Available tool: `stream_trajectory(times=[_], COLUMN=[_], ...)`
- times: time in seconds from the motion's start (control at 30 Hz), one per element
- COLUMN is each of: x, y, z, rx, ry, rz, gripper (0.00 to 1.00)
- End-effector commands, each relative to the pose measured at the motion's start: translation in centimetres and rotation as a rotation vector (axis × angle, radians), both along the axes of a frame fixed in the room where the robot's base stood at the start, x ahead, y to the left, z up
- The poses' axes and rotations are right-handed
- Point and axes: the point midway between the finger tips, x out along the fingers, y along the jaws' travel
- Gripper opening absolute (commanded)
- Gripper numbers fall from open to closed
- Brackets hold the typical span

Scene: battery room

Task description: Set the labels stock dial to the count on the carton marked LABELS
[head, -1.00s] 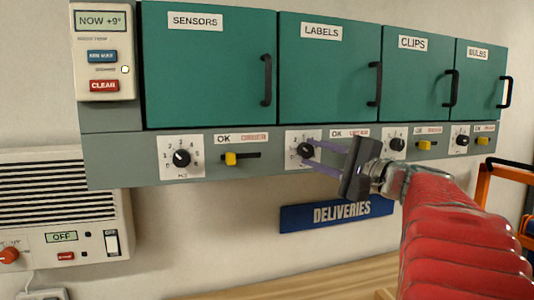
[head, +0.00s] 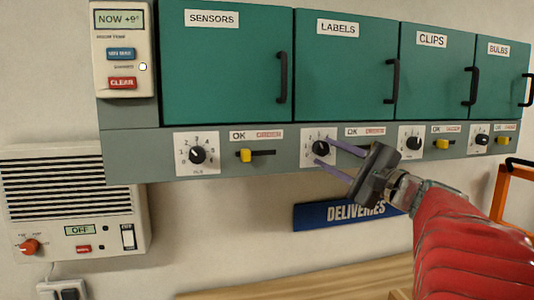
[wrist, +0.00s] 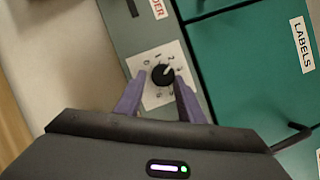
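The labels stock dial is a black knob (head: 320,148) on a white numbered plate, below the teal door labelled LABELS (head: 345,70). In the wrist view the knob (wrist: 162,75) shows between and just beyond my fingertips; its pointer is too small to read surely. My gripper (head: 323,151) is open, with one purple finger above and one below the knob in the head view. I cannot tell whether either finger touches it. The labels OK/ORDER slider is mostly hidden behind my gripper. No carton marked LABELS is in view.
Similar dials sit under SENSORS (head: 197,155), CLIPS (head: 412,143) and BULBS (head: 482,140), with yellow sliders beside them. Door handles stick out above. A blue DELIVERIES sign (head: 340,213) hangs below. A heater unit (head: 68,205) is at the left.

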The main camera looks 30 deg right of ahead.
Motion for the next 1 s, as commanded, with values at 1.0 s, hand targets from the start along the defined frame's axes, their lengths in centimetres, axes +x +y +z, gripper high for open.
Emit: stream_trajectory(times=[1.0], x=[-5.2], y=[-0.3], z=[-0.6], rx=[-0.003], ry=[-0.006], rz=[-0.001], gripper=[0.48])
